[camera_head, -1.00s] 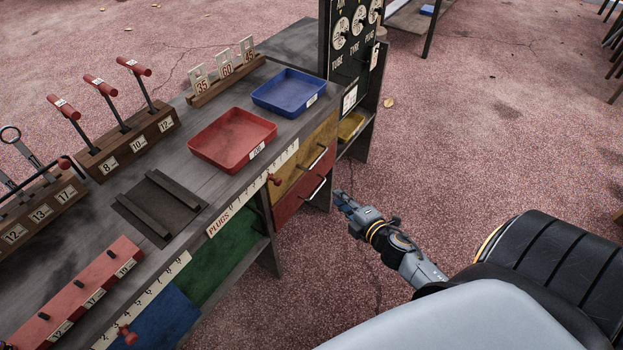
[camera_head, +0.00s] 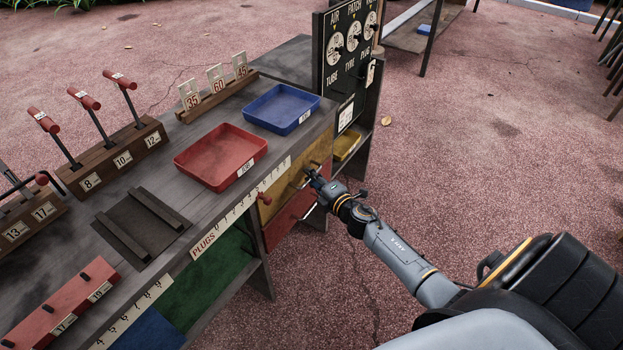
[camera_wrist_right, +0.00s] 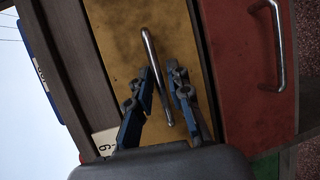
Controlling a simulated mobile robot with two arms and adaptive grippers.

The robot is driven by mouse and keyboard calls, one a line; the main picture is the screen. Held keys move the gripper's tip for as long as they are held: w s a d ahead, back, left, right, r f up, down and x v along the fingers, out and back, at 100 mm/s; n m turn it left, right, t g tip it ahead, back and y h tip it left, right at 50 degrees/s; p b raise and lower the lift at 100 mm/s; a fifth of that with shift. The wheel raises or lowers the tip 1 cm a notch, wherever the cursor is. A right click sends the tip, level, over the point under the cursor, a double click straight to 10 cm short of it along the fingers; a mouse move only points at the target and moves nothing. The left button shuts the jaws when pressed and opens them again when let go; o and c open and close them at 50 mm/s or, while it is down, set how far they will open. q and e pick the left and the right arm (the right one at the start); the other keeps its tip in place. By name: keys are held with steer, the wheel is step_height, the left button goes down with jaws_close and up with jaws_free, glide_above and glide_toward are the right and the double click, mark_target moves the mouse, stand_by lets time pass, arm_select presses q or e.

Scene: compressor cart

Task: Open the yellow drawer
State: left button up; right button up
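The yellow drawer (camera_head: 280,193) is in the front of the workbench, above the red drawer, and looks shut. Its metal bar handle (camera_wrist_right: 158,82) shows in the wrist view, across the yellow front (camera_wrist_right: 118,38). My right gripper (camera_head: 311,177) is at the handle in the head view and hides part of it. In the wrist view its two blue fingers (camera_wrist_right: 160,72) are apart, with the bar between them in the picture. A gap shows beside the bar; contact cannot be made out. My left gripper is not in view.
The red drawer (camera_wrist_right: 250,100) with its own handle (camera_wrist_right: 279,50) lies just below. A red tray (camera_head: 221,157) and a blue tray (camera_head: 282,108) stand on the bench above. A black dial panel (camera_head: 345,65) rises at the far end. The floor in front is clear.

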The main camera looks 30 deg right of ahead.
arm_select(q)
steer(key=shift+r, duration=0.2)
arm_select(e)
steer(key=shift+w, duration=0.25)
jaws_close()
steer(key=shift+s, duration=0.1)
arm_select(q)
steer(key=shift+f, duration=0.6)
arm_select(e)
steer(key=s+d, duration=0.4)
steer(key=s, duration=0.7)
steer(key=s+d, duration=0.5)
steer(key=s, duration=0.6)
steer(key=shift+d, duration=0.1)
